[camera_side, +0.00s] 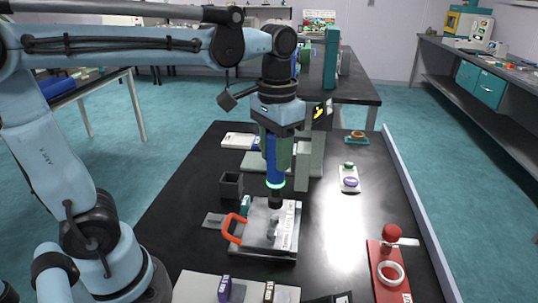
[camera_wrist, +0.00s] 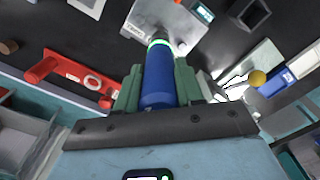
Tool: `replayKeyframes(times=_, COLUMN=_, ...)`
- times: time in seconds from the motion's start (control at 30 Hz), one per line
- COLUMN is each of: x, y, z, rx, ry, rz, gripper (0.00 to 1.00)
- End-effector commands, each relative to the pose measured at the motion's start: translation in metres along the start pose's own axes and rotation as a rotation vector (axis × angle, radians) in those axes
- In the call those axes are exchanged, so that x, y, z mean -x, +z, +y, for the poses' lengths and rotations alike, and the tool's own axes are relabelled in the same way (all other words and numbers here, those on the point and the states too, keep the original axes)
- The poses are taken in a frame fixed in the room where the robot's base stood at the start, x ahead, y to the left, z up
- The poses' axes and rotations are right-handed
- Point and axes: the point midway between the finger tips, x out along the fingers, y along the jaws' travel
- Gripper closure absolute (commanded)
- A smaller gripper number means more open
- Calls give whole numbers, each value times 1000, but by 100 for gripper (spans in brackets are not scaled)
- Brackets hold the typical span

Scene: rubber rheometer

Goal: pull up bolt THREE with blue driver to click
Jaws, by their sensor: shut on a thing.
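The blue driver (camera_side: 271,160) is upright in my gripper (camera_side: 278,155), with a lit green ring near its lower end. Its dark tip points down at the back edge of a grey metal plate (camera_side: 256,242) with an orange handle (camera_side: 232,229). I cannot tell whether the tip touches a bolt. In the wrist view the green fingers of my gripper (camera_wrist: 158,78) are shut on both sides of the blue driver (camera_wrist: 159,90). The driver's far end reaches the light metal plate (camera_wrist: 146,22). Bolt THREE cannot be picked out.
A dark open box (camera_side: 231,185) stands left of the plate. A red stand with a red knob (camera_side: 391,233) and white ring is at the right. A white tray (camera_side: 349,179) with small green and purple pieces lies at the right back. The black table is clear between them.

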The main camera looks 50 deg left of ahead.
Motion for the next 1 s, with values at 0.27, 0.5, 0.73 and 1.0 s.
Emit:
replayKeyframes(times=0.27, x=20, y=30, z=29, rx=-4, ry=0, rz=-1, gripper=100)
replayKeyframes(times=0.5, x=23, y=33, z=32, rx=0, ry=0, rz=0, gripper=100)
replayKeyframes(times=0.73, x=20, y=33, z=32, rx=0, ry=0, rz=0, gripper=100)
replayKeyframes(times=1.0, x=-2, y=33, z=32, rx=0, ry=0, rz=0, gripper=100)
